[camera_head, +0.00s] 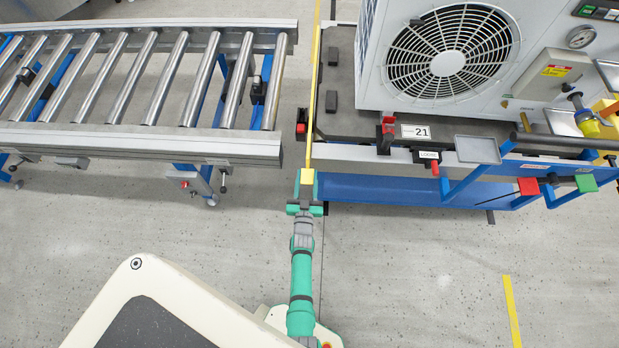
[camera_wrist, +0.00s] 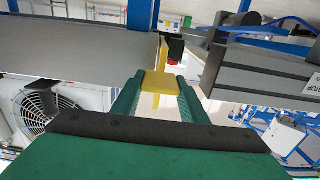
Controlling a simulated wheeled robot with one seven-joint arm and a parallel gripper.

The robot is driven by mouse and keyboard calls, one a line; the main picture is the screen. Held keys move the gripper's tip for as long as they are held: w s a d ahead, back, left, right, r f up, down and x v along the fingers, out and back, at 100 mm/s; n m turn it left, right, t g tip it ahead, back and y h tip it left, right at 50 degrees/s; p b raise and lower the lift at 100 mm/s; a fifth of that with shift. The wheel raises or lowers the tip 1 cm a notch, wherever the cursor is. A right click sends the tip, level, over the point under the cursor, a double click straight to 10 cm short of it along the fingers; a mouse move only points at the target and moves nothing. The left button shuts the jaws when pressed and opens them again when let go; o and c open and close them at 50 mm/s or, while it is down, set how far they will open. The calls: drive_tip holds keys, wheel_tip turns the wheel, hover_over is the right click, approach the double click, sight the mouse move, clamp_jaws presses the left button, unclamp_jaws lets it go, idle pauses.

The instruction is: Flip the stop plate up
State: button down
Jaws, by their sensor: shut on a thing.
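The stop plate (camera_head: 315,95) is a long, thin yellow strip in the gap between the roller conveyor and the pump station. Its near end has a yellow tab (camera_head: 307,177), which also shows in the wrist view (camera_wrist: 160,83). My gripper (camera_head: 306,196) is at this near end, with its green fingers on both sides of the tab. In the wrist view my gripper (camera_wrist: 158,92) is shut on the tab. From above the plate looks narrow, and its exact tilt is hard to tell.
The roller conveyor (camera_head: 140,140) lies left of the plate. The station table (camera_head: 350,125) stands right of it, with a fan unit (camera_head: 446,52), a red clamp (camera_head: 387,130) and a grey tray (camera_head: 477,149). A red and black part (camera_head: 301,128) sits beside the plate. The floor in front is clear.

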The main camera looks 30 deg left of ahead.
drive_tip(key=c, duration=1.3)
unclamp_jaws()
drive_tip(key=shift+w+r, duration=0.1)
drive_tip(key=shift+r, duration=0.2)
drive_tip(key=shift+o, duration=1.1)
drive_tip(key=shift+f, duration=0.1)
drive_tip(key=v, duration=1.1)
drive_tip(key=shift+d, duration=0.1)
drive_tip(key=s+d+r+m+h, duration=0.3)
drive_tip(key=s+d+r+h, duration=0.1)
drive_tip(key=s+d+r, duration=0.95)
drive_tip(key=s+d+r+m+h, duration=0.1)
drive_tip(key=s+d+r, duration=0.2)
drive_tip(key=r, duration=0.4)
drive_tip(key=s+d+r+m+g+h, duration=0.1)
drive_tip(key=s+d+r, duration=0.3)
drive_tip(key=r, duration=0.4)
drive_tip(key=shift+s+d+r+h, duration=0.25)
drive_tip(key=shift+s+r+h, duration=0.05)
drive_tip(key=shift+s+h, duration=0.5)
